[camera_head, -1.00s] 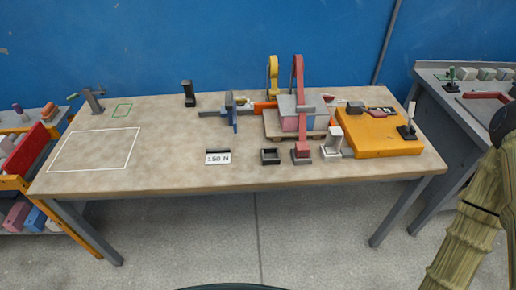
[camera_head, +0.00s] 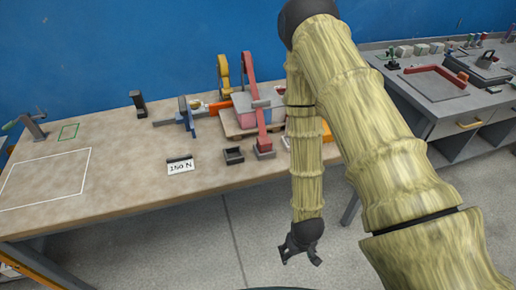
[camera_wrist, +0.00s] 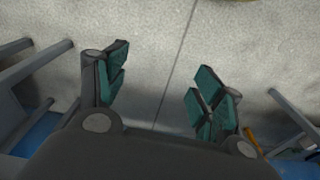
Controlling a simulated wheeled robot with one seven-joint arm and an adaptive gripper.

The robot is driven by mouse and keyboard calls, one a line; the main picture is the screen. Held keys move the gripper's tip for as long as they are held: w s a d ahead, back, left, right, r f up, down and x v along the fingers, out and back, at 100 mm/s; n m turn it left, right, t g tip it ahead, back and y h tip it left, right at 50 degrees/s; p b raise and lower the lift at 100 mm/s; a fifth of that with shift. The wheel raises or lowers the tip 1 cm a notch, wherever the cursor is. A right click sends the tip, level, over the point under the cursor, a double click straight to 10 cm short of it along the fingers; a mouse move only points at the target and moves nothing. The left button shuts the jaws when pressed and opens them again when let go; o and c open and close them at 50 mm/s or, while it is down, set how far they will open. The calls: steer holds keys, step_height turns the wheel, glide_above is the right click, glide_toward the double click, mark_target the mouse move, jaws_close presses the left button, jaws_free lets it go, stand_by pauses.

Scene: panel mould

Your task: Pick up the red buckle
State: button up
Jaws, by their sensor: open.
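A tall red strap-like part (camera_head: 258,112) runs over a pink and grey box (camera_head: 243,108) on a small pallet, and ends in a red block (camera_head: 264,144) at its front foot. This is the likeliest red buckle, but it is too small to be sure. My gripper (camera_head: 300,254) hangs in front of the table's front edge, low over the floor, well apart from the red part. In the wrist view my gripper (camera_wrist: 162,92) has its green-padded fingers wide apart, with only floor between them.
My arm hides the table's right part. A blue clamp-like part (camera_head: 186,113), yellow part (camera_head: 223,72), black open box (camera_head: 233,155) and number card (camera_head: 180,166) are near the red part. A white outlined area (camera_head: 50,178) at left is clear. A grey bench (camera_head: 430,90) stands right.

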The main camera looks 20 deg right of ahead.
steer(key=w+r+t+b, duration=0.1)
steer(key=w+r, duration=0.5)
steer(key=w, duration=0.3)
steer(key=w+r+t, duration=0.1)
steer(key=w+r, duration=0.5)
steer(key=w, duration=0.3)
steer(key=w+r+b, duration=0.1)
steer(key=w+r, duration=0.5)
steer(key=w, duration=0.3)
steer(key=shift+w+a+r+t+b, duration=0.2)
steer(key=shift+w+r+t+b, duration=0.1)
steer(key=shift+w+t, duration=0.1)
glide_toward(265, 141)
steer(key=shift+n+t, duration=0.3)
steer(key=shift+s+a+p+x, duration=0.15)
steer(key=shift+s+p+x, duration=0.05)
steer(key=shift+x, duration=1.15)
steer(key=shift+s+a+p+x, duration=0.15)
steer(key=shift+x, duration=1.15)
steer(key=shift+d+p+x, duration=0.2)
steer(key=shift+p+x, duration=0.45)
steer(key=shift+x, duration=0.55)
steer(key=shift+p+x, duration=0.4)
steer(key=shift+x, duration=1.2)
steer(key=shift+r, duration=0.1)
steer(key=c, duration=1.2)
